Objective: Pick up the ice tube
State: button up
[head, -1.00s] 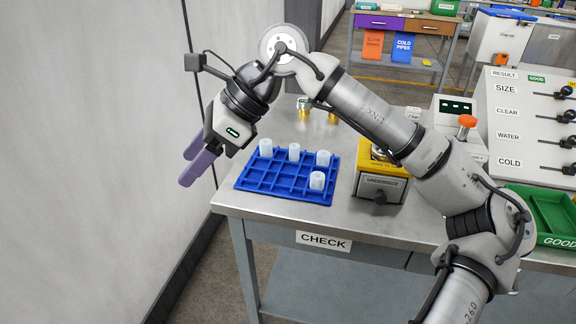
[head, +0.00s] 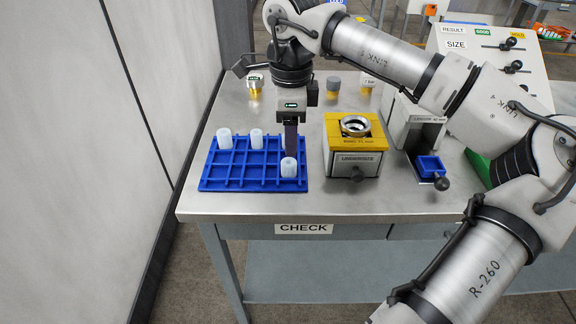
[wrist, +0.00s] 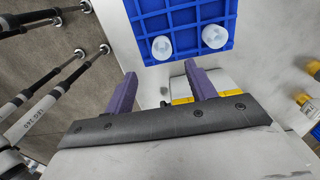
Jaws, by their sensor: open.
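Several white ice tubes stand upright in a blue grid tray (head: 240,182) on the metal bench. In the head view, one tube (head: 225,138) is at the back left, another tube (head: 257,138) is beside it, and a front-right tube (head: 288,168) stands alone. Another tube at the back right is mostly hidden behind my gripper. My gripper (head: 290,152) points down over the tray's right side, its purple fingers close to the front-right tube. In the wrist view my gripper (wrist: 160,72) is open with nothing between its fingers. Two tubes (wrist: 161,47) (wrist: 214,36) show beyond the fingertips.
A yellow-topped UNDERSIZE box (head: 352,145) stands just right of the tray. Farther right is a grey station with a small blue bin (head: 430,167). Small capped items (head: 255,87) stand at the back. The bench front, near the CHECK label (head: 303,228), is clear.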

aim_at(289, 162)
jog(key=f, duration=0.3)
jog(key=f+p, duration=0.1)
jog(key=f, duration=0.3)
jog(key=shift+w+a+f, duration=0.15)
jog(key=shift+w+f, duration=0.05)
jog(key=shift+c, duration=0.4)
jog(key=c, duration=1)
